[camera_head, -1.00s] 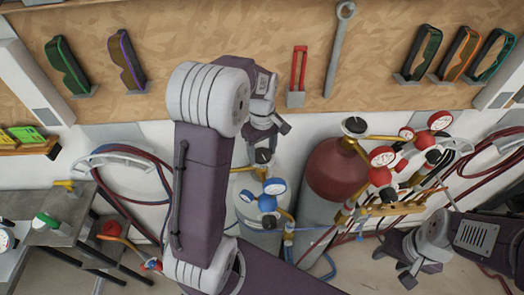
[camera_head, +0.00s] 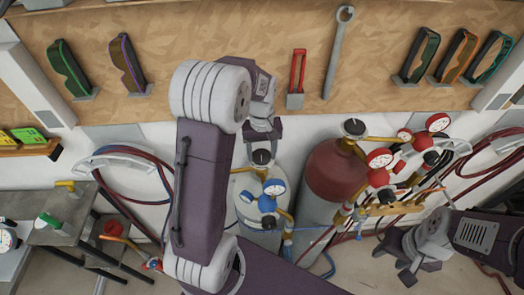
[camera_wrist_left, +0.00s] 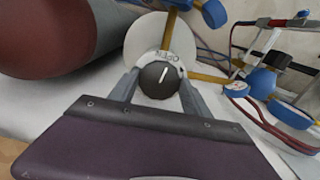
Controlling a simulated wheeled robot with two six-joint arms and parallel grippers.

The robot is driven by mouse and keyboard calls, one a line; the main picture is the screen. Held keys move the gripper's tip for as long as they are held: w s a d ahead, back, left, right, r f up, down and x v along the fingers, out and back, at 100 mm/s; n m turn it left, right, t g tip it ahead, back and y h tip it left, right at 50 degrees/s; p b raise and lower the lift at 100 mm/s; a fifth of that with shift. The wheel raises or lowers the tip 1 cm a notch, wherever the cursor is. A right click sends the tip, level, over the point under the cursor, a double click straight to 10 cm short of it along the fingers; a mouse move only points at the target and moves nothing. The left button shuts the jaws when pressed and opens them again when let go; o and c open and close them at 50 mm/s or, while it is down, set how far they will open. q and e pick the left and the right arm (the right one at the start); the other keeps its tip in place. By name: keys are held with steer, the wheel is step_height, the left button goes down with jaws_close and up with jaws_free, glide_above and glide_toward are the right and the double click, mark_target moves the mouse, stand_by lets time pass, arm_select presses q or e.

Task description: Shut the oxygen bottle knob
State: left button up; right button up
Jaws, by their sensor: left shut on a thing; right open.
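The oxygen bottle (camera_head: 246,206) is the pale cylinder with blue gauges, left of the red one. Its dark round knob (camera_head: 262,158) sits on top. My left gripper (camera_head: 263,143) comes down from above onto the knob. In the left wrist view the knob (camera_wrist_left: 160,80) lies between my two left fingers, which are shut on it. A white line marks the knob's face, and upside-down lettering that seems to read OPEN sits beside it. My right gripper (camera_head: 416,272) is open and empty at the lower right, away from both bottles.
The red bottle (camera_head: 338,172) with red gauges (camera_head: 379,158) stands close on the right. Coiled hoses (camera_head: 130,160) hang on the wall at left. A side table (camera_head: 62,232) stands at lower left. Glasses, a wrench (camera_head: 339,50) and other tools hang on the board behind.

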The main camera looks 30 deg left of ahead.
arm_select(q)
steer(key=m+p, duration=0.1)
steer(key=m, duration=0.3)
steer(key=shift+r+m, duration=0.15)
steer(key=shift+m, duration=0.15)
steer(key=m, duration=0.3)
steer(key=shift+a+m+p, duration=0.1)
steer(key=shift+m+p, duration=0.2)
steer(key=shift+p, duration=0.1)
steer(key=m, duration=0.4)
steer(key=shift+m+p, duration=0.3)
steer(key=shift+p, duration=0.05)
steer(key=m, duration=0.4)
steer(key=shift+w+a+p, duration=0.1)
steer(key=shift+p, duration=0.25)
steer(key=m, duration=0.5)
steer(key=shift+p, duration=0.3)
steer(key=m, duration=0.4)
steer(key=shift+m, duration=0.3)
steer(key=m, duration=0.4)
steer(key=shift+p, duration=0.4)
steer(key=shift+f+m, duration=0.2)
steer(key=shift+m, duration=2)
